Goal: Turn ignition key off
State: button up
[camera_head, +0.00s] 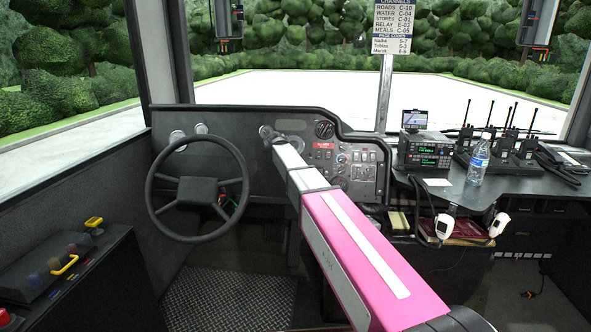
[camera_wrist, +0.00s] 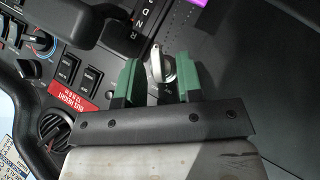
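The silver ignition key (camera_wrist: 156,63) sits in its round metal lock (camera_wrist: 168,72) on the dark dashboard panel in the wrist view. My gripper (camera_wrist: 156,76) is open, with one green finger on each side of the key. The left finger is apart from the key. The right finger is close to the lock, and I cannot tell whether it touches. In the head view my pink and white arm reaches the dashboard (camera_head: 298,122) right of the steering wheel, and the key is not discernible there.
The steering wheel (camera_head: 198,190) is left of my arm. A gear selector panel (camera_wrist: 147,14), rocker switches (camera_wrist: 90,79), a red bus-height label (camera_wrist: 73,94) and an air vent (camera_wrist: 55,127) surround the key. Radios and a water bottle (camera_head: 478,160) stand on the right counter.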

jog(key=v, duration=1)
jog(key=shift+a+r, duration=0.2)
jog(key=shift+r, duration=0.15)
jog(key=s+d+f+g+y, duration=0.1)
jog(key=s+d+f, duration=0.55)
jog(key=f, duration=0.25)
jog(key=s+d+f+g+y, duration=0.2)
jog(key=s+d+f, duration=0.4)
jog(key=f, duration=0.4)
jog(key=s+d+f+m+y, duration=0.1)
jog(key=s+d+f, duration=0.1)
jog(key=s+f, duration=0.4)
jog(key=s+d+f+m+g+y, duration=0.1)
jog(key=s+f, duration=0.5)
jog(key=s, duration=0.8)
jog(key=shift+s+d+f+y, duration=0.25)
jog(key=shift+d+f+y, duration=0.25)
jog(key=shift+d, duration=0.7)
jog(key=shift+r, duration=0.1)
